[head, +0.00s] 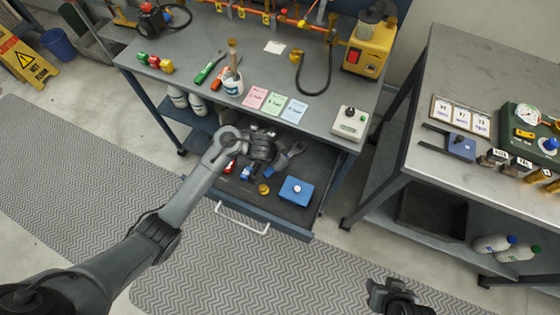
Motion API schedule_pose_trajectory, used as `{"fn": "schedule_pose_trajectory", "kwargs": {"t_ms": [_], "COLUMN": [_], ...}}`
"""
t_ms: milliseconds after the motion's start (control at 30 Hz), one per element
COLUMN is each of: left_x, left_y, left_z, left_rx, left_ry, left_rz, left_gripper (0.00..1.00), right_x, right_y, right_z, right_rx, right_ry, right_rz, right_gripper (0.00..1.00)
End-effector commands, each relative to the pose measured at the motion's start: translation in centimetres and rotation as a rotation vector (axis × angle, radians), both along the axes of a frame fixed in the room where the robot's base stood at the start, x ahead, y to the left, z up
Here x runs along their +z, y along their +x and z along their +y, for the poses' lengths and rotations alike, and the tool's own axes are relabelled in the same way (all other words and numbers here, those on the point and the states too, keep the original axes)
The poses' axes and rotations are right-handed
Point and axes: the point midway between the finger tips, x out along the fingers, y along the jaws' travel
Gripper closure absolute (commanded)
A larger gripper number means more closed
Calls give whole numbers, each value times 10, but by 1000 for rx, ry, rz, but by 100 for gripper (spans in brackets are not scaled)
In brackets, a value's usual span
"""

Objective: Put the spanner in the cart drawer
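The cart drawer (285,219) is pulled open below the worktop, with its pale handle (243,223) at the front. A grey spanner (287,157) with an open jaw shows over the drawer's floor, slanting beside my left gripper. Its lower end is near a blue piece. My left gripper (270,148) is over the back of the drawer, next to the spanner. Its fingers are bunched in view, so I cannot tell whether they hold the spanner or whether it lies on the drawer floor. My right gripper (379,291) is at the bottom right, away from the cart; its fingers are unclear.
The drawer also holds a blue box (296,191), a yellow round item (263,189) and small red and blue items. Another bench (475,85) stands right.

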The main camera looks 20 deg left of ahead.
Motion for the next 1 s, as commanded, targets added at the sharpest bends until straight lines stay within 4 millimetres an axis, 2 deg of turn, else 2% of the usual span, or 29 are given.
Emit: {"fn": "schedule_pose_trajectory", "kwargs": {"t_ms": [467,500,633,1000], "left_x": [-5,-4,-5,-6], "left_y": [0,0,0,-1], "left_z": [0,0,0,-1], "left_rx": [1,1,0,-2], "left_ry": [0,0,0,-1], "left_rz": [-1,-1,0,2], "left_gripper": [100,71,51,50], "right_x": [-2,-2,-2,-2], "right_y": [-1,-1,-1,-1], "right_z": [1,2,2,2], "right_rx": [-3,-3,-4,-5], "right_ry": [6,6,7,9], "right_rz": [2,2,2,1], "right_gripper": [57,57,57,57]}}
